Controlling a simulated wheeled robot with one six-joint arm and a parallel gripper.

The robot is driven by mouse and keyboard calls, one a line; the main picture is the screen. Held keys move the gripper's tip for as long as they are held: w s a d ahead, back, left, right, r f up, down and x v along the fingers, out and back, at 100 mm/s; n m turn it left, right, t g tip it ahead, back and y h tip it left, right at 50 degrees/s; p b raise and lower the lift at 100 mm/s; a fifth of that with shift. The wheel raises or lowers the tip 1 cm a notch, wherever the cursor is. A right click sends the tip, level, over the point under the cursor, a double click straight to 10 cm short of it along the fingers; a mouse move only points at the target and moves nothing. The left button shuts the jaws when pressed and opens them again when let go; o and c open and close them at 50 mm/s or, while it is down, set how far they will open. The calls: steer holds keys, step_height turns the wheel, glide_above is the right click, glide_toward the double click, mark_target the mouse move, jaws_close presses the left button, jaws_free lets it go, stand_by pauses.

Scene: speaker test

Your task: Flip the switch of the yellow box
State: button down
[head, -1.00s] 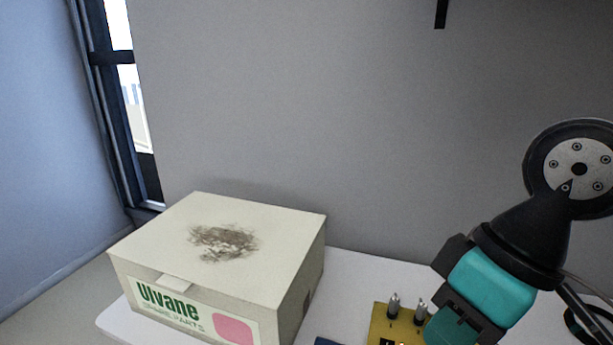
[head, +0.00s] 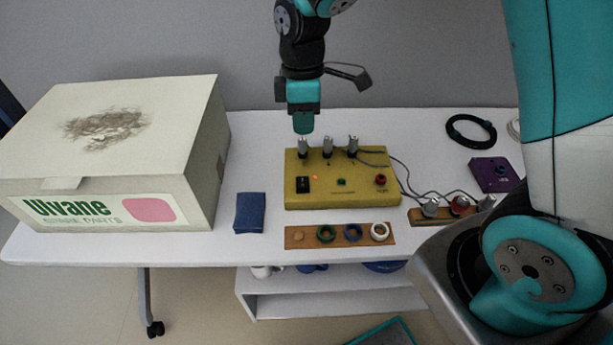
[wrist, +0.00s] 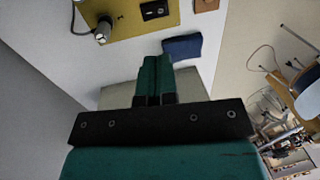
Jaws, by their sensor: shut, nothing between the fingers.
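The yellow box (head: 330,197) stands on the white table in the head view. Its face has a black rocker switch (head: 303,184) at the left, a small lit red light, a green button (head: 341,182) and a red button (head: 381,179). Metal posts stand along its back edge. My gripper (head: 303,130) is shut and empty, pointing down above the box's back left post. In the wrist view my shut fingers (wrist: 155,70) are apart from the box (wrist: 128,20), whose black switch (wrist: 155,10) shows at the top. The switch's exact tilt is unclear.
A large cream carton (head: 207,165) stands left. A blue block (head: 250,212) lies left of the yellow box. A wooden strip with rings (head: 340,236) lies in front. Wires run right to a wooden strip with posts (head: 425,215). A purple box (head: 492,172) and black coil (head: 471,130) lie right.

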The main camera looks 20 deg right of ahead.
mark_target(304, 187)
steer(key=f, duration=0.4)
steer(key=s+f, duration=0.1)
steer(key=f, duration=0.4)
steer(key=s+a+f, duration=0.1)
steer(key=f, duration=0.3)
steer(key=shift+f, duration=0.2)
steer(key=shift+s, duration=0.1)
